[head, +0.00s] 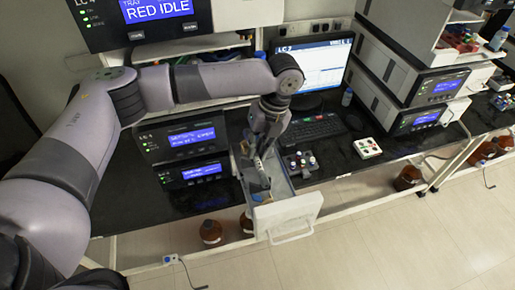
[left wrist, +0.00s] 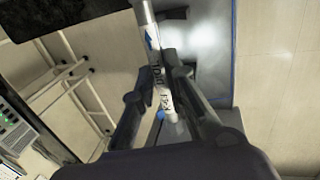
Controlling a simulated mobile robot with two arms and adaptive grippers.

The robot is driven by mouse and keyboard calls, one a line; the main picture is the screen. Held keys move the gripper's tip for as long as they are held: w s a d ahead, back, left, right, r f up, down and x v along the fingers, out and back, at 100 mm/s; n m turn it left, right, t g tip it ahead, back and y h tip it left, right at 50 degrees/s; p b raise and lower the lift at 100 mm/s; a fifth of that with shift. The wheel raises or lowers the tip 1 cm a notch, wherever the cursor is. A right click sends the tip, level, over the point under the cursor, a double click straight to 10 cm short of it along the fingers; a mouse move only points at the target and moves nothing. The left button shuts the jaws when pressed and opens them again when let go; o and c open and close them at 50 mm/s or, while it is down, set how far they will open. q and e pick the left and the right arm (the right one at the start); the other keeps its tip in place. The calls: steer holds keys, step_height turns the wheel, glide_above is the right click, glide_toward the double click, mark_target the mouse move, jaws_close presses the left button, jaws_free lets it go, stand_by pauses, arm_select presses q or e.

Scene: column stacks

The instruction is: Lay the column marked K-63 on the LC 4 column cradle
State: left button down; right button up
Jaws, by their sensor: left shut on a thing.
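My left gripper (head: 262,145) is shut on a slim metallic column (left wrist: 152,42) with a white label, which stands out between the fingers in the left wrist view. Blue and black print shows on the label, but I cannot read the mark surely. In the head view the gripper points down over an open, pulled-out drawer (head: 285,217) with a pale front and handle, beside the stack of modules marked LC 4 (head: 180,139). The gripper hides much of the column there. I cannot make out the cradle surely. My right gripper is out of view.
A monitor (head: 312,70) and keyboard (head: 315,127) stand behind. Brown bottles (head: 211,232) stand below the bench. The black worktop at front left is mostly clear.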

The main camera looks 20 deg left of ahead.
arm_select(q)
steer(key=shift+b+x, duration=0.8)
steer(key=shift+b, duration=0.4)
steer(key=shift+d+f+b, duration=0.15)
steer(key=shift+f+b, duration=0.65)
steer(key=shift+b, duration=0.35)
steer(key=shift+f, duration=0.2)
steer(key=shift+x, duration=0.9)
steer(key=shift+d+f, duration=0.1)
steer(key=shift+d, duration=0.15)
steer(key=shift+f, duration=0.1)
steer(key=shift+w+f, duration=0.1)
steer(key=shift+f, duration=0.3)
steer(key=c, duration=1.5)
jaws_free()
steer(key=shift+c, duration=0.2)
steer(key=shift+f, duration=0.1)
